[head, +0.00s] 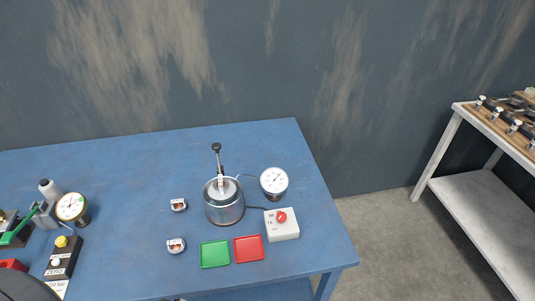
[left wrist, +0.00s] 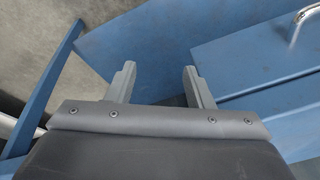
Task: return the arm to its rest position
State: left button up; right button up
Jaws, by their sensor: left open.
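My left gripper (left wrist: 158,84) shows in the left wrist view. Its two grey fingers stand apart with nothing between them. Below and beyond them are blue panels and grey floor. Neither gripper can be clearly made out in the head view. A dark rounded shape at the lower left of the head view may be part of my own body.
The blue table (head: 130,170) holds a metal pot-like device (head: 224,208), a gauge (head: 273,181), a white box with a red knob (head: 282,224), green (head: 214,254) and red (head: 249,248) trays. A blue cabinet with a metal handle (left wrist: 303,22) is close by the left gripper.

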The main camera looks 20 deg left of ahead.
pick_arm(q)
jog(key=s+f+b, duration=0.2)
jog(key=s+f, duration=0.3)
jog(key=f, duration=0.4)
jog(key=s+f+g+b, duration=0.1)
jog(key=s+f, duration=0.5)
jog(key=f, duration=0.4)
jog(key=s+d+f+b, duration=0.1)
jog(key=s+f+b, duration=0.1)
jog(key=s+f, duration=0.3)
notch_tip(320, 180, down, 4)
jog(key=shift+s+f+g+h+b, duration=0.2)
jog(key=shift+s+g+h+b, duration=0.1)
jog(key=shift+s, duration=0.1)
jog(key=shift+d, duration=0.1)
jog(key=shift+c, duration=1.2)
jog(key=shift+s, duration=0.1)
